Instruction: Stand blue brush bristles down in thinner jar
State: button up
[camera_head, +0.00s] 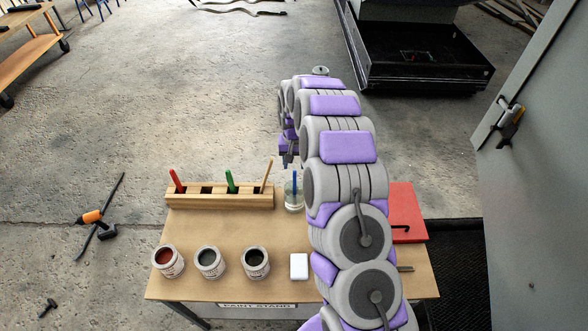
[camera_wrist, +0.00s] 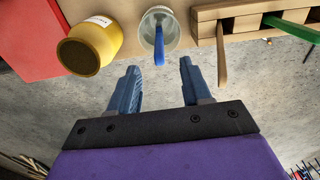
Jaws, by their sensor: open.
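The thinner jar (camera_head: 294,203) is a clear glass jar on the paint stand's back edge, right of the brush rack. The blue brush (camera_head: 295,182) stands in it, handle up and close to upright; its bristle end cannot be made out. The wrist view shows the jar (camera_wrist: 174,41) at top centre with the blue handle (camera_wrist: 159,50) rising from it. My gripper (camera_wrist: 159,68) is open and empty, its fingers apart on either side of the handle's line in that view. Nothing is between the jaws. In the head view the gripper (camera_head: 288,160) hangs just behind the jar.
The wooden rack (camera_head: 220,203) holds red, green and bare-wood-handled brushes. Several open paint jars (camera_head: 168,262) and a white block (camera_head: 299,266) stand in front. A yellow jar (camera_wrist: 91,46) stands beside the thinner jar. A red sheet (camera_head: 407,208) lies at right.

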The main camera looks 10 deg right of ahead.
notch_tip(320, 180, up, 12)
jog(key=p, duration=0.1)
dwell(1.0)
jog(key=s+a+r+n+g+b, duration=0.1)
jog(key=s+r, duration=0.4)
jog(key=s, duration=0.7)
jog(key=s+r+n+b, duration=0.1)
jog(key=s+r, duration=0.4)
jog(key=s, duration=0.7)
jog(key=s+d+f+b, duration=0.1)
jog(key=s+f, duration=0.1)
jog(key=s, duration=2.1)
jog(key=shift+g, duration=0.4)
